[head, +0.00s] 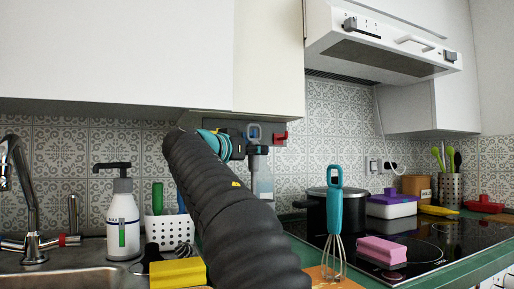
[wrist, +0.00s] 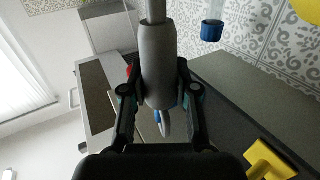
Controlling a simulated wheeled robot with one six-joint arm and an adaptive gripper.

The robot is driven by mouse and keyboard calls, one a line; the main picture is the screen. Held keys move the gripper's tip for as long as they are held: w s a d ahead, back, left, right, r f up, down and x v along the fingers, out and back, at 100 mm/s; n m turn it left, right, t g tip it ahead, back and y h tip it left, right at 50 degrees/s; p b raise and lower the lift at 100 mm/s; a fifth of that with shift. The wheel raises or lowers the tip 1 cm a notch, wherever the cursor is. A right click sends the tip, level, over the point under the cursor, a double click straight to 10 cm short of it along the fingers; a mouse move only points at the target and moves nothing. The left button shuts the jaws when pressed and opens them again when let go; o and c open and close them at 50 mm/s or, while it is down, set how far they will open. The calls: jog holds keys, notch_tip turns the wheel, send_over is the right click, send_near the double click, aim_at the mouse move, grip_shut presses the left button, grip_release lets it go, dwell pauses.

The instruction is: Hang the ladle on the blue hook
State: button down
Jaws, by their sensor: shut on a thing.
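The ladle's thick grey handle (wrist: 158,50) is clamped between the fingers of my gripper (wrist: 158,82). A loop at the handle's end (wrist: 166,127) sticks out past the fingers; in the head view, the loop (head: 253,131) stands in front of the dark hook board (head: 236,128). The ladle's bowl is out of the wrist view and I cannot make it out in the head view. A bit of blue (wrist: 157,116) beside the loop looks like the blue hook, mostly hidden behind the handle. I cannot tell whether loop and hook touch. My gripper (head: 240,148) is partly hidden by my arm.
A red hook (head: 280,138) is on the board's right, a yellow hook (wrist: 268,162) on its other side. A blue-capped bottle (wrist: 211,30) stands near the wall below. A whisk (head: 335,200), black pot (head: 316,215) and soap bottle (head: 123,225) stand on the counter.

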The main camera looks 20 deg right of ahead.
jog(key=shift+w, duration=0.35)
jog(key=shift+w+f+b, duration=0.5)
jog(key=shift+f+b, duration=0.1)
jog(key=shift+f, duration=0.25)
jog(key=c, duration=1.3)
grip_release()
jog(key=o, duration=0.6)
jog(key=shift+b+v, duration=1.1)
jog(key=shift+v, duration=2.9)
